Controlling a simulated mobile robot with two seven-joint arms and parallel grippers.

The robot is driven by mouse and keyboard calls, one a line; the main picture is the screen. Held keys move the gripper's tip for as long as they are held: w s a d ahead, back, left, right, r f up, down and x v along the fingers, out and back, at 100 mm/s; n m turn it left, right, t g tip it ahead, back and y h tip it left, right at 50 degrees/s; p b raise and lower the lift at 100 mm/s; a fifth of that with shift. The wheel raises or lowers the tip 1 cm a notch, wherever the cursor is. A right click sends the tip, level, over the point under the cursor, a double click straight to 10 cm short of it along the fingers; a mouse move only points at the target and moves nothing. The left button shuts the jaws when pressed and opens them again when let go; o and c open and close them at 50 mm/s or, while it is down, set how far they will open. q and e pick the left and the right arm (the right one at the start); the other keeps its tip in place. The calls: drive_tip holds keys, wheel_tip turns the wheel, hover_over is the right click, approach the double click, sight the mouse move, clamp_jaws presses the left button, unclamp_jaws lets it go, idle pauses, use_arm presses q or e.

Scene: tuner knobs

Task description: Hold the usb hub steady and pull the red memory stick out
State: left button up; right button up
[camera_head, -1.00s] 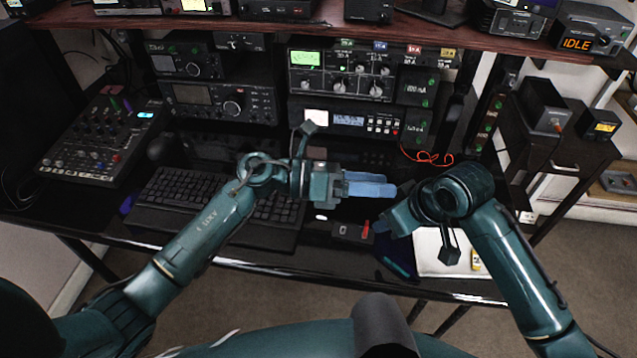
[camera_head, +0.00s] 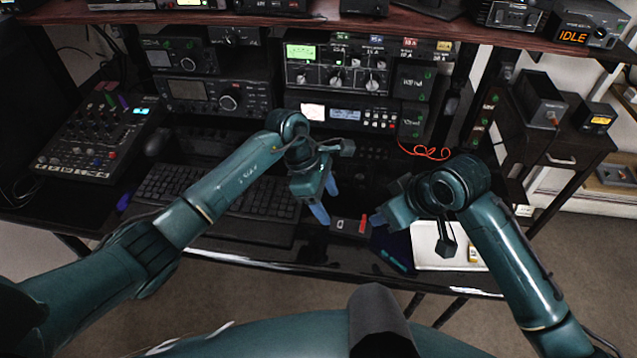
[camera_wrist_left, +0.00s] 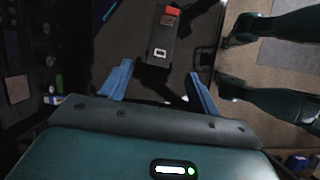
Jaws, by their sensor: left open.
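The usb hub (camera_head: 342,225) is a small dark block near the front edge of the desk. The red memory stick (camera_head: 363,223) sits at its right end. In the left wrist view the hub (camera_wrist_left: 162,42) lies ahead of the fingers, with the red stick (camera_wrist_left: 171,12) at its far end. My left gripper (camera_head: 327,205) is open and empty, pointing down just left of the hub; its blue fingers (camera_wrist_left: 158,88) are spread apart in the left wrist view. My right gripper (camera_head: 380,216) is just right of the stick; its fingertips are mostly hidden.
A keyboard (camera_head: 225,190) lies left of the hub. A white notepad (camera_head: 430,250) lies at the right, near the desk edge. Radio units (camera_head: 350,115) stand behind, and a mixer (camera_head: 95,140) is at the far left. A red cable (camera_head: 425,152) lies behind my right arm.

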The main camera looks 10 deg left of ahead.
sight(341, 227)
use_arm(q)
drive_tip(key=x, duration=0.7)
drive_tip(key=shift+c, duration=0.3)
drive_tip(key=c, duration=1)
use_arm(e)
drive_tip(key=shift+a+m, duration=0.3)
drive_tip(key=shift+m, duration=0.1)
drive_tip(key=shift+c, duration=0.3)
drive_tip(key=a+r+m+h, duration=0.2)
drive_tip(key=a+m+h, duration=0.25)
drive_tip(key=m, duration=0.45)
drive_tip(key=x, duration=1.1)
drive_tip(key=shift+w+d+f, duration=0.1)
drive_tip(key=shift+d+f, duration=0.2)
drive_tip(key=shift+d, duration=0.05)
drive_tip(key=shift+c, duration=0.3)
